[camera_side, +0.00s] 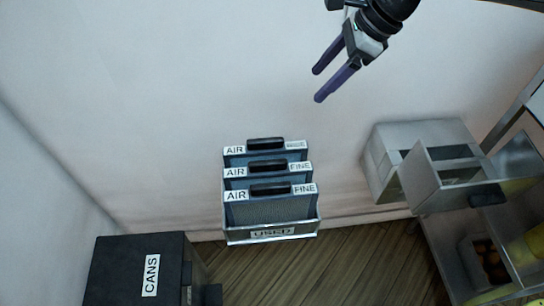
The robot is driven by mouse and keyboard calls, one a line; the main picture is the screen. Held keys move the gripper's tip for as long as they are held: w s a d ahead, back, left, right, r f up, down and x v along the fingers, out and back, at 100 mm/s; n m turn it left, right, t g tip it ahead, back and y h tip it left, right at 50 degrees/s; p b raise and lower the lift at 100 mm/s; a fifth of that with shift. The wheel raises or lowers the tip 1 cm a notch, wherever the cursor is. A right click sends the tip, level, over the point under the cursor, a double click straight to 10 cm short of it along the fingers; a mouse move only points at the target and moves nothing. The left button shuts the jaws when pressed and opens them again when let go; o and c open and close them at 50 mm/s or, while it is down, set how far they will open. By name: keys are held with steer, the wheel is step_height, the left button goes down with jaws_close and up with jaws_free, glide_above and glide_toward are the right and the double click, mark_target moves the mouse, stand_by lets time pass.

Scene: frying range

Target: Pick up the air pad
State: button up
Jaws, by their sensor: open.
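Three air pads stand upright one behind another in a grey holder (273,235) labelled "USED". The front pad (270,208) has a blue-grey face, a black handle on top and labels reading "AIR" and "FINE". The middle pad (236,173) carries the same labels. The rear pad (234,151) reads "AIR", and its right label is too small to read surely. My gripper (317,85) has two purple fingers, apart and empty. In the picture it is above and right of the pads, touching none of them.
A black box (125,270) labelled "CANS" stands at lower left. A metal unit (425,145) with an open drawer-like box (450,175) is at right. A shelf at lower right holds a tray of round brown items (487,260). The space between my gripper and the pads looks clear.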

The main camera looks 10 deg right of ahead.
steer(key=n+g, duration=0.1)
steer(key=g, duration=0.1)
glide_toward(263, 172)
steer(key=shift+h, duration=0.4)
steer(key=x, duration=0.5)
steer(key=shift+w+a+f, duration=0.1)
steer(key=shift+w+a, duration=0.2)
steer(key=shift+x, duration=3.05)
steer(key=shift+w+d, duration=0.1)
steer(key=shift+d, duration=0.15)
jaws_close()
